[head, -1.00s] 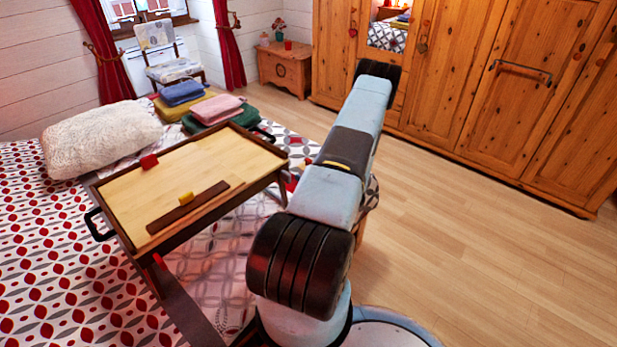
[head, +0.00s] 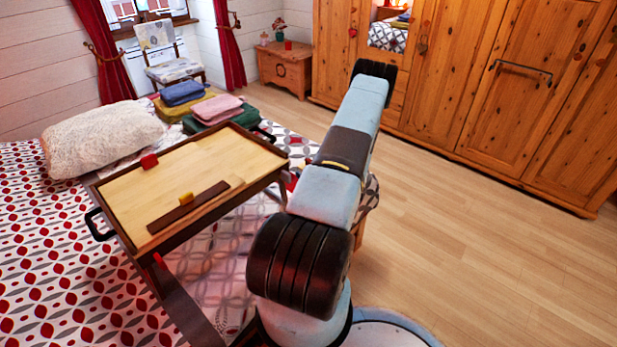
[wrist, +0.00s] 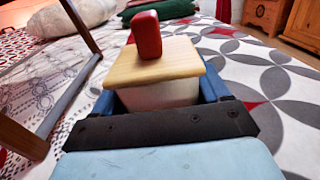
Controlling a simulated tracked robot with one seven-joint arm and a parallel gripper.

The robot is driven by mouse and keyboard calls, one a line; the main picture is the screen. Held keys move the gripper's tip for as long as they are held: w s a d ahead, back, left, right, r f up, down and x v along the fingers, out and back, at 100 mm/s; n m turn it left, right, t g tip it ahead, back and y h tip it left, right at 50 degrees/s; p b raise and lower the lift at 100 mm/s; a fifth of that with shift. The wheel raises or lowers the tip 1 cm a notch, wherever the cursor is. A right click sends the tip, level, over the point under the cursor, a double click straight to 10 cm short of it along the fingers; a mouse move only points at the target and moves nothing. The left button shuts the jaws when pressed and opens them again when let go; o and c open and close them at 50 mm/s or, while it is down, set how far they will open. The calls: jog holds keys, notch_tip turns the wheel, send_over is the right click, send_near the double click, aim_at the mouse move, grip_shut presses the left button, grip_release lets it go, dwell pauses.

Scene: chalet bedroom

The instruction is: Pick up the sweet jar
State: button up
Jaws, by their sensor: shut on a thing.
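The sweet jar (wrist: 158,95) shows in the wrist view, with a pale body, a square light-wood lid and an upright red knob on top. My gripper (wrist: 160,98) has its blue fingers on either side of the jar's body, just below the lid, and is shut on it. The jar looks upright. Its lower part is hidden by my gripper, so I cannot tell whether it touches the bed. In the head view my arm hides both the jar and the gripper.
A wooden bed tray (head: 215,170) on legs stands on the patterned bed (head: 50,260), left of my arm; its legs are close left in the wrist view. A white pillow (head: 103,138) and folded cloths (head: 217,109) lie behind. Open floor (head: 460,240) is right, before the wardrobe (head: 465,80).

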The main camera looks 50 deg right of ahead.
grip_shut()
jog(key=shift+r, duration=0.1)
